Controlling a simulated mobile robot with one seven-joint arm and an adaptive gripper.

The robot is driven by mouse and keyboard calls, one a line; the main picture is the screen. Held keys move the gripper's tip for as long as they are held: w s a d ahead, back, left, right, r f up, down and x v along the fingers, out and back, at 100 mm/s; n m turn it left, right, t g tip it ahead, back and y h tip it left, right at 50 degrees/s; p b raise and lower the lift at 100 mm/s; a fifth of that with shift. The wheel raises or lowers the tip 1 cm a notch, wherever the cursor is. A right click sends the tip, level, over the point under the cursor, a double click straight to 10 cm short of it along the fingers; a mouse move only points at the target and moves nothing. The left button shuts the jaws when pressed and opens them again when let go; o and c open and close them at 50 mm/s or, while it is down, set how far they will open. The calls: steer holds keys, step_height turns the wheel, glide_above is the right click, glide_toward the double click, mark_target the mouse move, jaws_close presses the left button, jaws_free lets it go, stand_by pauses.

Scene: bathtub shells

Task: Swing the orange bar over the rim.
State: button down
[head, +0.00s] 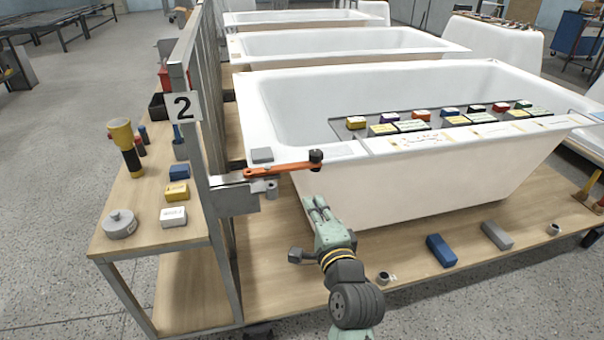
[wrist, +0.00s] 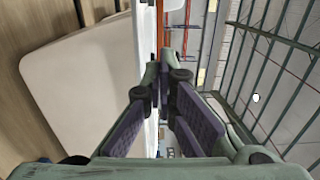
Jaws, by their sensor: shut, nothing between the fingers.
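The orange bar (head: 285,169) runs sideways from a metal bracket (head: 235,190) on the post to a black knob (head: 316,157) at its right end. The knob overlaps the near left part of the white tub's rim (head: 350,150) in the head view; I cannot tell if they touch. My gripper (head: 315,203) is shut and empty, below and in front of the bar's knob end, beside the tub's outer wall. In the wrist view, my fingertips (wrist: 166,77) point toward a thin orange strip (wrist: 160,25), which looks like the bar.
A rack of labelled blocks (head: 440,118) lies across the tub. A blue block (head: 441,250) and a grey block (head: 497,235) lie on the wooden platform. A side shelf (head: 150,215) holds small items.

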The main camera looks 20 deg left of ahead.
steer(key=p, duration=0.3)
glide_toward(300, 169)
steer(key=x, duration=0.5)
steer(key=shift+w+a+r, duration=0.15)
steer(key=shift+a+r, duration=0.1)
steer(key=shift+w+a+f, duration=0.15)
steer(key=shift+w+a, duration=0.25)
steer(key=shift+w, duration=0.25)
steer(key=shift+w, duration=0.1)
